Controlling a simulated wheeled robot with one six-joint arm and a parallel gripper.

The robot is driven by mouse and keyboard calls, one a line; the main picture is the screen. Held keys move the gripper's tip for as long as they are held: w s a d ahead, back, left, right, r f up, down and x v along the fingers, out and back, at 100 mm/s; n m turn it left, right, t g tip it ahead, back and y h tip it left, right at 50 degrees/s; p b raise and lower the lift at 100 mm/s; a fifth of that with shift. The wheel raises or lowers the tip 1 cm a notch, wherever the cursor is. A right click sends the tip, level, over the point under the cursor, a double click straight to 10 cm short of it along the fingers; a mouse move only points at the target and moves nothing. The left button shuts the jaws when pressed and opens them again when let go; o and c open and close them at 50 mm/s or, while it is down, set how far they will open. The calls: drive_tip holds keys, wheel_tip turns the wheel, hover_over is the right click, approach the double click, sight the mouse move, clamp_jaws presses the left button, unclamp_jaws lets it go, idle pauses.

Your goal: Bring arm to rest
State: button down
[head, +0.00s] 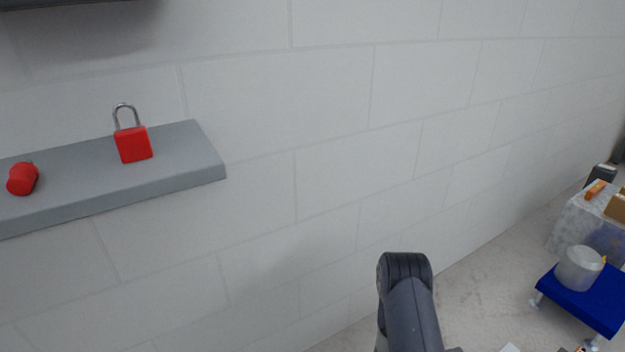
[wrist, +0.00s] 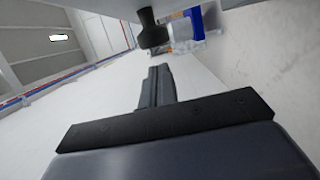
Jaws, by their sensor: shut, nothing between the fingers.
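My gripper (wrist: 157,70) shows in the wrist view, its dark fingers together with nothing between them. It points over open space beside the pale wall and touches nothing that I can see. In the head view my dark grey arm (head: 408,305) rises from the bottom edge, right of centre, in front of the wall. The gripper itself is not visible in the head view.
A grey shelf (head: 190,160) on the white block wall (head: 270,110) holds a red padlock (head: 134,144) and a red cylindrical object (head: 22,179).

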drive_tip(key=shift+s+d, duration=0.35)
drive_tip(key=shift+s, duration=0.35)
drive_tip(key=shift+w, duration=0.1)
